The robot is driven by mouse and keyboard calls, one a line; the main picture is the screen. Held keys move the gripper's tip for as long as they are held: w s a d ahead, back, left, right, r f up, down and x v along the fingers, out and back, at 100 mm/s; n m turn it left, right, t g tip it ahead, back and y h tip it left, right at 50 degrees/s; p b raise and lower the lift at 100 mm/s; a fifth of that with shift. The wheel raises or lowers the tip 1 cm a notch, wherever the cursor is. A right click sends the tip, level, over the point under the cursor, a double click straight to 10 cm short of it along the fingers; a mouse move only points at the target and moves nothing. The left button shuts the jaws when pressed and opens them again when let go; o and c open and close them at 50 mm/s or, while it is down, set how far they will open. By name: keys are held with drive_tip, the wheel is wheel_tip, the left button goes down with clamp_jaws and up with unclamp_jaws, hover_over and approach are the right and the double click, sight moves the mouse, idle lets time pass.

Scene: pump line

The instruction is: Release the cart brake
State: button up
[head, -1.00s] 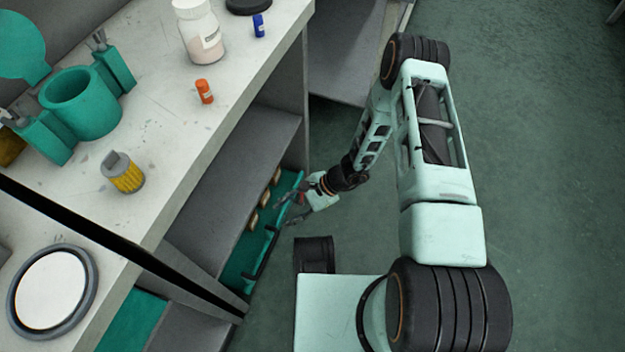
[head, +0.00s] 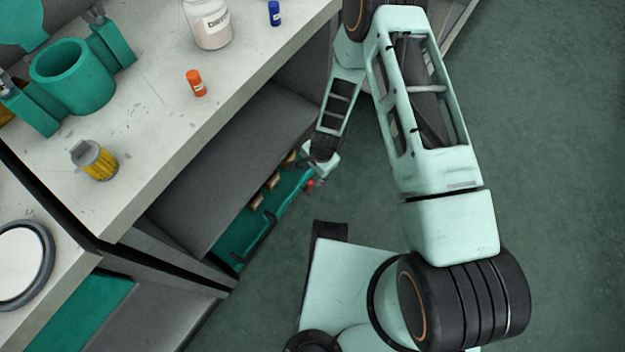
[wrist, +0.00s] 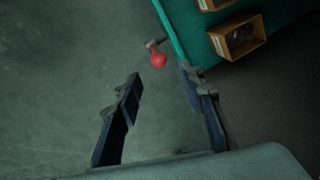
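The cart is a teal tray (head: 236,238) partly under the bench, with a black bar handle (head: 264,236) along its near side. Its edge also shows at the top of the wrist view (wrist: 180,35). The brake lever's red ball knob (wrist: 158,60) sticks out from the cart's edge on a short grey stem. The knob also shows as a small red spot in the head view (head: 309,183), close to my gripper. In the wrist view my gripper (wrist: 163,80) is open and empty. The knob lies just beyond the gap between its fingertips; I see no contact.
Several small wooden boxes (wrist: 240,38) sit in the cart. The bench (head: 150,170) overhangs the cart and carries an orange bottle (head: 196,83), a yellow filter (head: 94,160), a white jar (head: 210,22) and a teal holder (head: 73,78). The green floor (head: 560,200) at right is clear.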

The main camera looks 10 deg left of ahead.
sight(311, 181)
drive_tip(key=f+b, duration=0.1)
drive_tip(key=f, duration=0.2)
drive_tip(key=f+b, duration=0.1)
drive_tip(key=f, duration=0.2)
drive_tip(key=a+f+b, duration=0.1)
drive_tip(key=f, duration=0.2)
drive_tip(key=shift+w, duration=0.35)
drive_tip(key=shift+r, duration=0.1)
drive_tip(key=shift+c, duration=0.6)
clamp_jaws()
